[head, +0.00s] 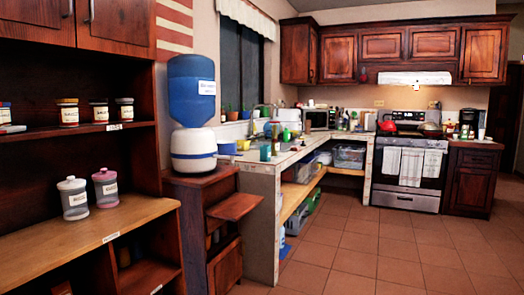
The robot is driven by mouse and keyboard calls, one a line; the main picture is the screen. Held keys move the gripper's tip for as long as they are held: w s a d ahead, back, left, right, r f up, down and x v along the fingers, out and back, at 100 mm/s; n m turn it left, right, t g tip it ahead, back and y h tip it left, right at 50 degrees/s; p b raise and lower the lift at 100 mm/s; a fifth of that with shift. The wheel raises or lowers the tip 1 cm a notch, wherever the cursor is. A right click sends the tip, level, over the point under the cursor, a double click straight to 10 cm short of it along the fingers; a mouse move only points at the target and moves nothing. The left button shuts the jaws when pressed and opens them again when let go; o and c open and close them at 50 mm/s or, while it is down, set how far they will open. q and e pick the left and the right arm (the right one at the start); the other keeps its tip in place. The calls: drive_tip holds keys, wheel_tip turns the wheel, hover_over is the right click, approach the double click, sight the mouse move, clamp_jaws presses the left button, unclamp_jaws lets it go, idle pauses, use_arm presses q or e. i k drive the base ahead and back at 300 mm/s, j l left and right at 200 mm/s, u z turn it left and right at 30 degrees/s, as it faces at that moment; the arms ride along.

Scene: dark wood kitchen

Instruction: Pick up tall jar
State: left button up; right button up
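A grey-white lidded jar (74,205) with a label stands upright on the light wood counter of the left cabinet. A pink lidded jar (106,191) stands close to its right. The grey-white jar looks a little larger in the picture; I cannot tell for sure which one is the tall jar. Shorter labelled jars, such as one with a dark lid (124,110), stand on the shelf above. Neither of my grippers shows in the head view.
The cabinet counter (130,218) is bare in front of the jars. A blue water dispenser (192,110) stands on a small cabinet to the right, with a door (226,268) that looks ajar. The tiled floor (350,265) is open toward the stove (408,165).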

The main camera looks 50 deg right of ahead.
sight(274, 128)
drive_tip(key=z, duration=1.7)
